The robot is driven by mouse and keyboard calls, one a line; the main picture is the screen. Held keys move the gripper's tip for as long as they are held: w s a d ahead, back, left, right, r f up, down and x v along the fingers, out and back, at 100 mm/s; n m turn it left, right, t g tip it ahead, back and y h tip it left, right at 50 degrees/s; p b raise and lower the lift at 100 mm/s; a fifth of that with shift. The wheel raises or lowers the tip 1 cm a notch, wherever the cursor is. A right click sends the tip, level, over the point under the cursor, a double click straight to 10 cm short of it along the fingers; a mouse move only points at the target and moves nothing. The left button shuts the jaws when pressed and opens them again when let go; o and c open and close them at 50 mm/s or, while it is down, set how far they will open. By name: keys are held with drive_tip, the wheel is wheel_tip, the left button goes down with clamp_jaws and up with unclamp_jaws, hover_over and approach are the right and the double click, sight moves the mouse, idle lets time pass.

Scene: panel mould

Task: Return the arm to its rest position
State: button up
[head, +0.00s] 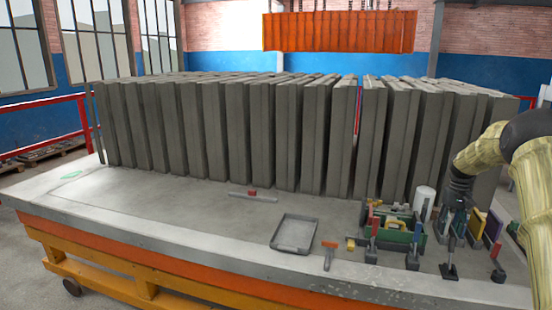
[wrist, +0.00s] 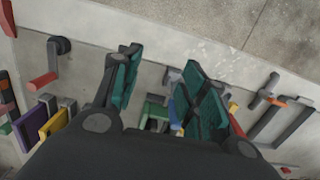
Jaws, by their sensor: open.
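My arm (head: 478,150), in a yellowish sleeve, reaches in from the right edge of the head view and bends down. My gripper (head: 454,225) hangs at its end, above the right part of the table, close to the green toolbox (head: 400,243). In the wrist view my gripper (wrist: 160,85) shows two teal-padded fingers spread apart with nothing held between them. The green toolbox (wrist: 155,112) shows below and beyond the fingers. I cannot tell from the head view how high the fingertips are above the table.
Tall grey panels (head: 240,130) stand in a row behind. A grey tray (head: 293,248), an orange-headed tool (head: 330,250) and a red-marked bar (head: 253,194) lie on the table (head: 150,195). Several dark-based upright pieces, a white cylinder (head: 424,200) and coloured plates (head: 493,226) crowd the right.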

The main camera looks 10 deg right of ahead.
drive_tip(key=shift+n+h, duration=0.4)
drive_tip(key=shift+n, duration=0.4)
drive_tip(key=a+f, duration=0.6)
drive_tip(key=f, duration=0.1)
drive_tip(key=s+a+f+b, duration=0.1)
drive_tip(key=a+f, duration=0.5)
drive_tip(key=f, duration=0.2)
drive_tip(key=a+f, duration=0.6)
drive_tip(key=f, duration=0.1)
drive_tip(key=shift+s+f, duration=0.3)
drive_tip(key=shift+s, duration=0.1)
drive_tip(key=s+a+f+n+b, duration=0.2)
drive_tip(key=s+a+f, duration=1.35)
drive_tip(key=a, duration=0.25)
drive_tip(key=s+a, duration=0.5)
drive_tip(key=s, duration=0.5)
drive_tip(key=s+a+f+n+b, duration=0.1)
drive_tip(key=s+a, duration=0.5)
drive_tip(key=s, duration=0.3)
drive_tip(key=s+a+f+t, duration=0.1)
drive_tip(key=s+a, duration=0.4)
drive_tip(key=s, duration=0.5)
drive_tip(key=shift+s+a, duration=0.3)
drive_tip(key=shift+a, duration=0.1)
